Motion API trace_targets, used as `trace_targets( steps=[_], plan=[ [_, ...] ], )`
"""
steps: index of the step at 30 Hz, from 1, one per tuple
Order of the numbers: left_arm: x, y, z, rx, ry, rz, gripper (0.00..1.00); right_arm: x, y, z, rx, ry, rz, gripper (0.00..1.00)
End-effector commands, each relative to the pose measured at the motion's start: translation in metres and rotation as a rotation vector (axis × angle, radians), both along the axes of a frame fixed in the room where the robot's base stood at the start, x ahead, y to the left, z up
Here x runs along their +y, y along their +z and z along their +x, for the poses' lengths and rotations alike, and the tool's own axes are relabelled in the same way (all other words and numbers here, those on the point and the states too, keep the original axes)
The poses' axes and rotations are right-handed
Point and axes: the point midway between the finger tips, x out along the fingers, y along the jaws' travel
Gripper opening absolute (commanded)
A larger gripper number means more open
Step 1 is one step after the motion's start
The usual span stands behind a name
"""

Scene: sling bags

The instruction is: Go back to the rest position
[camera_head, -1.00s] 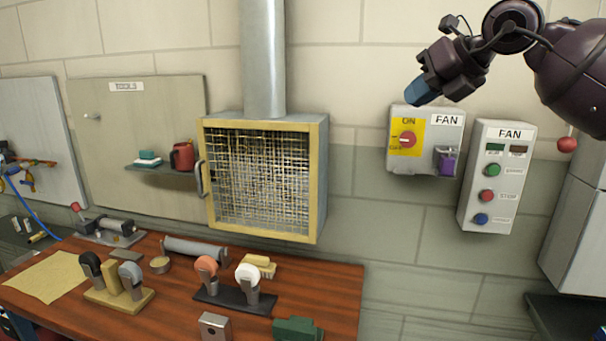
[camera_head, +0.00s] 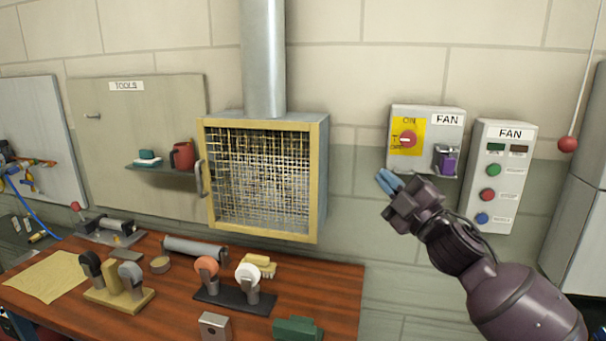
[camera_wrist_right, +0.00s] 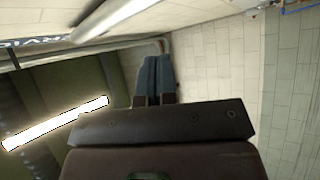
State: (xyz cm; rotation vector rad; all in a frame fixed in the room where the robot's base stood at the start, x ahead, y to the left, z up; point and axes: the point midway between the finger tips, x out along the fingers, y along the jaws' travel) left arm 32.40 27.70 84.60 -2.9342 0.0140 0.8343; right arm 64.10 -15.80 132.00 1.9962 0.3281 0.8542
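My right gripper (camera_head: 386,181) is in front of the wall, below the fan switch box, with its blue fingers pointing up and left. In the right wrist view its two fingers (camera_wrist_right: 154,78) lie side by side with no clear gap and nothing between them. It looks shut and empty. My right arm comes in from the lower right. My left gripper is not in view.
The fan switch box (camera_head: 425,114) has a red knob (camera_head: 407,139) and a purple padlock (camera_head: 447,161). A button box (camera_head: 497,165) hangs to its right. A red ball pull (camera_head: 567,144) hangs further right. A mesh-fronted vent box (camera_head: 262,180) hangs above the wooden workbench (camera_head: 335,290).

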Motion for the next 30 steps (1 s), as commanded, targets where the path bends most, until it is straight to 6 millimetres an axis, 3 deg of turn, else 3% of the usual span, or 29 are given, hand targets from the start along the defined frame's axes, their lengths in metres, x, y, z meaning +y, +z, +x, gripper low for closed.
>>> trace_targets(
  steps=[1,8,14,18,23,30],
  plan=[
    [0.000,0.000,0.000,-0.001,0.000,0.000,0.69,-0.008,-0.027,-0.001,0.079,-0.024,0.054,0.00],
    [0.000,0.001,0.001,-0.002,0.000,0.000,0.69,-0.041,-0.137,-0.020,0.404,-0.130,0.263,0.00],
    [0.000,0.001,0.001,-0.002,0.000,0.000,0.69,-0.065,-0.230,-0.058,0.656,-0.209,0.433,0.00],
    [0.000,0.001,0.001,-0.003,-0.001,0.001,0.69,-0.078,-0.288,-0.096,0.802,-0.262,0.547,0.00],
    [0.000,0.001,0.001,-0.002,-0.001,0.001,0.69,-0.092,-0.346,-0.146,0.929,-0.330,0.659,0.00],
    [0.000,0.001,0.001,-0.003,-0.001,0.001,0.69,-0.111,-0.423,-0.235,1.092,-0.474,0.768,0.00]
  ],
)
